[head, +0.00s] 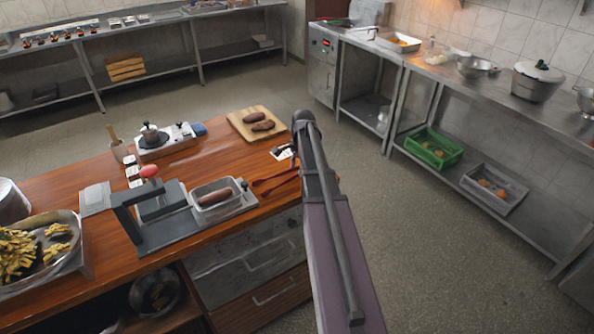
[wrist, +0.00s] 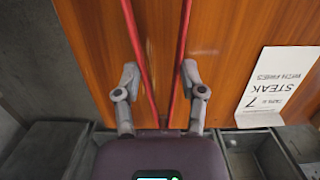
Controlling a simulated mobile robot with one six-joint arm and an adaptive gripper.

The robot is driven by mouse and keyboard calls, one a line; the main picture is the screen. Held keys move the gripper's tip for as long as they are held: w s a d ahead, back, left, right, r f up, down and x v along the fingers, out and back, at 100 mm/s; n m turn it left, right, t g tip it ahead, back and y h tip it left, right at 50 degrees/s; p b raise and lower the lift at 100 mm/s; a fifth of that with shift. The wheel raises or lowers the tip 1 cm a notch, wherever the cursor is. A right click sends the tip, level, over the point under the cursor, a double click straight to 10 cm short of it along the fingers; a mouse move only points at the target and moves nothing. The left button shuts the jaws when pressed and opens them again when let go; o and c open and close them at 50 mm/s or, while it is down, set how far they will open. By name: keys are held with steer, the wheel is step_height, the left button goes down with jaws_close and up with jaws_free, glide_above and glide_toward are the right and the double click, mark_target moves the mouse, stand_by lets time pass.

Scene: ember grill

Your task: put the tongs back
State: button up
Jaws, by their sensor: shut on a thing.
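The red tongs (wrist: 138,54) lie over the wooden counter in the wrist view, their two arms spread away from me and meeting close to my palm. My gripper (wrist: 160,77) is shut on the tongs, with one finger on each side of them. In the head view the red tongs (head: 273,183) show at the counter's right end, left of my arm. My fingers are hidden there. I cannot tell whether the tongs touch the counter.
A steak ticket (wrist: 275,85) lies right of the tongs. On the counter (head: 215,158) are a board (head: 240,115) with sausages, a press (head: 150,215) and a metal tray (head: 225,203) holding a sausage. Drawers (head: 250,262) are below. Open floor lies to the right.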

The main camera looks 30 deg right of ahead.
steer(key=shift+f, duration=0.15)
steer(key=o, duration=0.6)
steer(key=shift+c, duration=0.2)
steer(key=shift+r, duration=0.25)
step_height(320, 180, up, 12)
steer(key=d+p, duration=0.1)
steer(key=p, duration=1.1)
steer(key=shift+d+f, duration=0.15)
steer(key=shift+d, duration=0.1)
stand_by(0.3)
steer(key=s+a+n, duration=0.5)
steer(key=a+n, duration=0.1)
steer(key=a, duration=0.4)
steer(key=s+a+n+h, duration=0.1)
steer(key=s+a+n, duration=0.4)
steer(key=a, duration=0.5)
steer(key=s+a+n, duration=0.5)
steer(key=a+n, duration=0.1)
steer(key=a, duration=0.5)
steer(key=shift+n+h, duration=0.3)
